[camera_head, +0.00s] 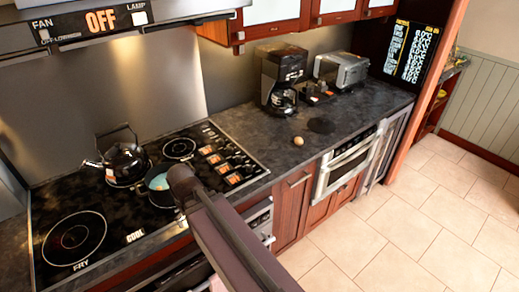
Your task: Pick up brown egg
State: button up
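A small brown egg (298,141) lies on the dark countertop (255,122), to the right of the cooktop and in front of the coffee maker. It looks free of contact with other things. A dark arm link of mine crosses the lower middle of the view, ending in a joint over the cooktop's front edge. My gripper is not visible in this view, so its state does not show. The egg is not hidden by the arm.
A black coffee maker (281,77) stands behind the egg, and a dark round item (321,126) lies to its right. The cooktop (75,205) holds a black kettle (125,160) and a small pan (158,183). Tiled floor (405,235) is clear.

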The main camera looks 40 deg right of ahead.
aim_at(297, 141)
jog(key=z, duration=1.3)
jog(key=k, duration=1.3)
jog(key=z, duration=0.45)
jog(key=i, duration=1.35)
jog(key=u, duration=0.1)
